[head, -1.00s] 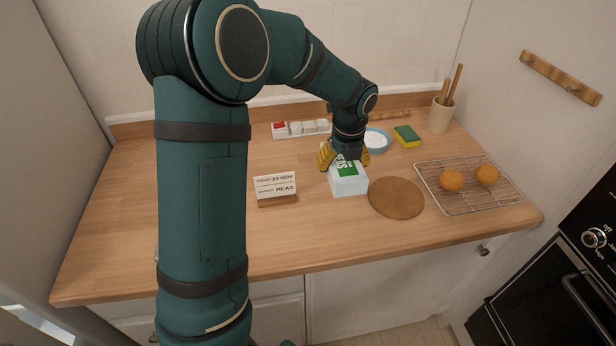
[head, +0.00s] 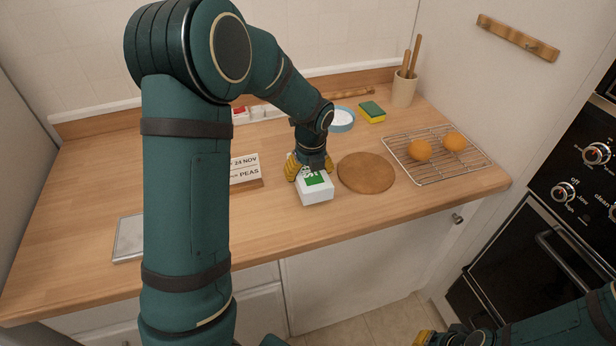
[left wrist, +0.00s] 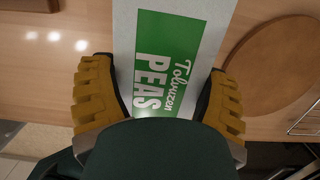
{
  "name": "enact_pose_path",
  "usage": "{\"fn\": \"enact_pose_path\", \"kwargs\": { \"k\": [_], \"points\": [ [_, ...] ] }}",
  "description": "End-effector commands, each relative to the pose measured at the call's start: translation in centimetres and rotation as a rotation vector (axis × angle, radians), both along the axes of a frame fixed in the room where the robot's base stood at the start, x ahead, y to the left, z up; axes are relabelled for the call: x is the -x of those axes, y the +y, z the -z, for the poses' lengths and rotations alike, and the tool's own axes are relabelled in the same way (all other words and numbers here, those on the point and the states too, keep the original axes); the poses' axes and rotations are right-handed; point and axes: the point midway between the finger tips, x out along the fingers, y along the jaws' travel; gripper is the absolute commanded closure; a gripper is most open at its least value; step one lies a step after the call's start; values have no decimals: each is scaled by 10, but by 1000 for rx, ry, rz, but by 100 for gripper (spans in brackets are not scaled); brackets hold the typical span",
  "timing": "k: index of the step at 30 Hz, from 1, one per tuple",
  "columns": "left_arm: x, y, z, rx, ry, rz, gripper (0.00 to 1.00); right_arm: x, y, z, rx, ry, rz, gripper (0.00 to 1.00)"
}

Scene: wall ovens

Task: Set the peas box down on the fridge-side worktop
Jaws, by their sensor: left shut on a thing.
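The peas box (head: 316,191), white with a green label, is between the yellow fingers of my left gripper (head: 309,168). In the left wrist view the box (left wrist: 221,22) shows its "PEAS" label, with a finger against each side. The gripper is shut on it. The box is over the wooden worktop (head: 100,190), left of a round brown mat. I cannot tell whether its underside touches the wood. Only a yellow finger part of my right gripper (head: 424,338) shows at the bottom edge, so its opening is hidden.
The round mat (head: 366,172) and a wire rack (head: 437,178) with two oranges lie to the right. A bowl (head: 342,119) and sponge (head: 372,112) are behind. Bare wood lies in front of the sign.

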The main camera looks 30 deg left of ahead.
Motion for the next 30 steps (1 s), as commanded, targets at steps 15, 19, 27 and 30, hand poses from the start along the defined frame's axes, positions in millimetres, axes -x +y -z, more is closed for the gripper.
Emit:
{"fn": "enact_pose_path", "kwargs": {
  "k": [15, 19, 27, 30],
  "points": [
    [0, 0, 22, 0, 0, 0, 10, 2, 0, 5, -1, 4, -3, 100],
    [0, 0, 22, 0, 0, 0, 0, 2, 0, 5, -1, 3, -2, 100],
    [0, -1, 14, 1, -1, -1, 0, 1, 0, 2, 0, 2, -2, 100],
    [1, -2, 0, 1, -2, -1, 0, 0, 0, -1, 0, 1, 0, 100]
  ]
}}
